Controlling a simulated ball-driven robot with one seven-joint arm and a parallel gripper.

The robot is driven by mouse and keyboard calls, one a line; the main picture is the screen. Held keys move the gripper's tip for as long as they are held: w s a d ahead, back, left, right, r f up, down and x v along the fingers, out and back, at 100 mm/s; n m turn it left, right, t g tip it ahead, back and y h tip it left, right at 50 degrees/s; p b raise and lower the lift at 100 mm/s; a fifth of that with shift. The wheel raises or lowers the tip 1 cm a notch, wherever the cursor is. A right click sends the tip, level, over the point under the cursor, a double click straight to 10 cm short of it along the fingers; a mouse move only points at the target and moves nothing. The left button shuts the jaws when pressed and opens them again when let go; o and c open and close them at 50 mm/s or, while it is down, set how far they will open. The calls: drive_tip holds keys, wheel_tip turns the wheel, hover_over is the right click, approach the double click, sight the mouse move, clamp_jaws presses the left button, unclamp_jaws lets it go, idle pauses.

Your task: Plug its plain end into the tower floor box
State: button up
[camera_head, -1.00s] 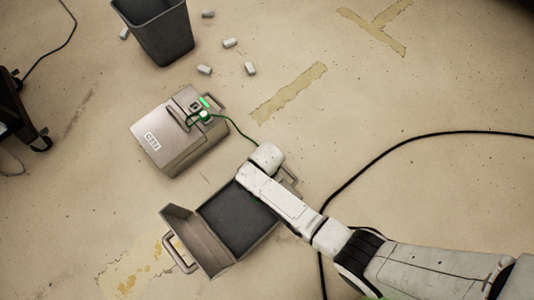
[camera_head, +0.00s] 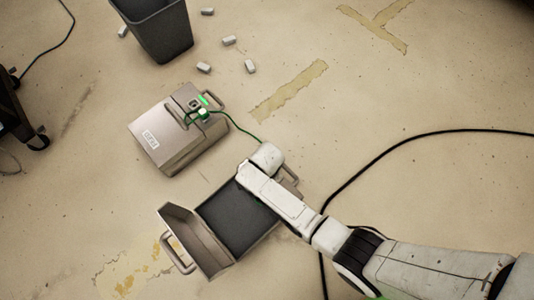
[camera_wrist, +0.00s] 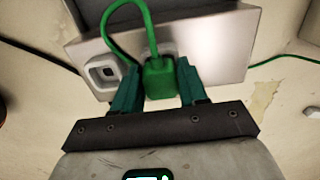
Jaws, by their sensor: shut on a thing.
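My gripper (camera_wrist: 158,90) has green fingers shut on a green plug (camera_wrist: 160,76) in the wrist view. A green cable (camera_wrist: 122,14) loops up from the plug. The plug is against or just before a pale panel (camera_wrist: 215,65); I cannot tell whether it is seated. A square socket (camera_wrist: 102,74) shows left of it, empty. In the head view, a closed metal box (camera_head: 172,142) with an unreadable label has a green-lit top, with the green cable (camera_head: 243,130) running to my arm's end. An open floor box (camera_head: 190,232) lies below; the arm hides my gripper.
A dark bin (camera_head: 160,35) and several small pale blocks (camera_head: 228,40) are beyond the boxes. A black cable (camera_head: 400,148) curves across the floor at right. A dark wheeled stand (camera_head: 15,115) is at left. Upper-right floor is open.

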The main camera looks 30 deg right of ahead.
drive_tip(key=shift+f, duration=0.3)
drive_tip(key=o, duration=1.1)
drive_tip(key=shift+o, duration=0.2)
wheel_tip(320, 180, up, 11)
drive_tip(key=p, duration=0.5)
drive_tip(key=shift+p, duration=0.35)
drive_tip(key=shift+f, duration=0.1)
